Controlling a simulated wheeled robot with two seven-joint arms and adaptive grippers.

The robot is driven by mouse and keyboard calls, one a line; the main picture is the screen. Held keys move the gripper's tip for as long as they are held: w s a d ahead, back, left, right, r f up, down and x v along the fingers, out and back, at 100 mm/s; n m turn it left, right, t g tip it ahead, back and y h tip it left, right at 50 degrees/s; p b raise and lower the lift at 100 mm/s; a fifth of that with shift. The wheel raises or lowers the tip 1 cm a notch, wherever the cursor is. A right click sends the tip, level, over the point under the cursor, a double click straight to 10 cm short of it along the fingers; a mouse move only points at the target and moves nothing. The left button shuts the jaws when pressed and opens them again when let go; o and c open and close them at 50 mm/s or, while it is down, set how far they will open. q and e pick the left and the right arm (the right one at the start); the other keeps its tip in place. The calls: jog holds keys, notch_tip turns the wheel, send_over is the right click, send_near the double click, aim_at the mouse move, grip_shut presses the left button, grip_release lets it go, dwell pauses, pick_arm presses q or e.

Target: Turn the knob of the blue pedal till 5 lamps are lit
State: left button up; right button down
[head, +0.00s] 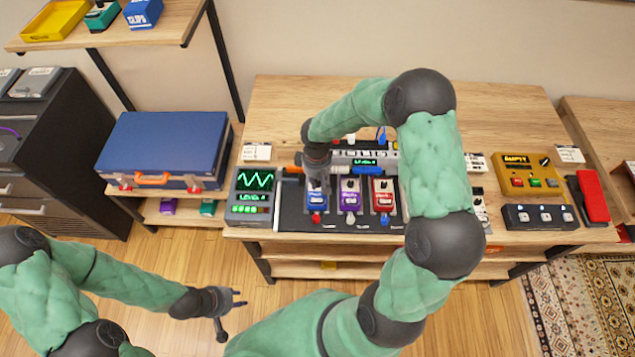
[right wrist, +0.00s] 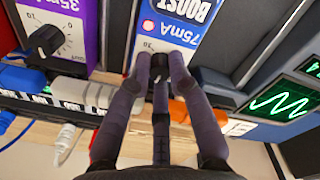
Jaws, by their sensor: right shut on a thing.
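The blue pedal (head: 317,199) stands on the dark pedalboard, left of the purple and red pedals. It fills the upper middle of the right wrist view (right wrist: 190,22), with white "BOOST" and "75mA" labels. My right gripper (head: 317,179) reaches down onto it from above. In the right wrist view its three fingers (right wrist: 160,72) are closed around the pedal's knob, which they mostly hide. The scope box (head: 249,194) at the board's left has a green wave screen, a level readout and a row of several green lamps (head: 248,210). My left gripper (head: 236,304) is open and empty above the floor.
The purple pedal (head: 350,194) and red pedal (head: 383,194) stand close beside the blue one. Cables and a power strip (right wrist: 85,93) run behind them. A blue case (head: 163,145) lies left; a yellow pedal (head: 529,175) and black footswitch (head: 540,217) lie right.

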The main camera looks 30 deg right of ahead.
aim_at(317, 183)
jog(key=shift+s+m+b, duration=0.1)
jog(key=shift+m+b, duration=0.2)
jog(key=shift+m, duration=0.2)
jog(key=c, duration=1.4)
grip_release()
jog(key=r, duration=1.2)
jog(key=shift+a, duration=0.2)
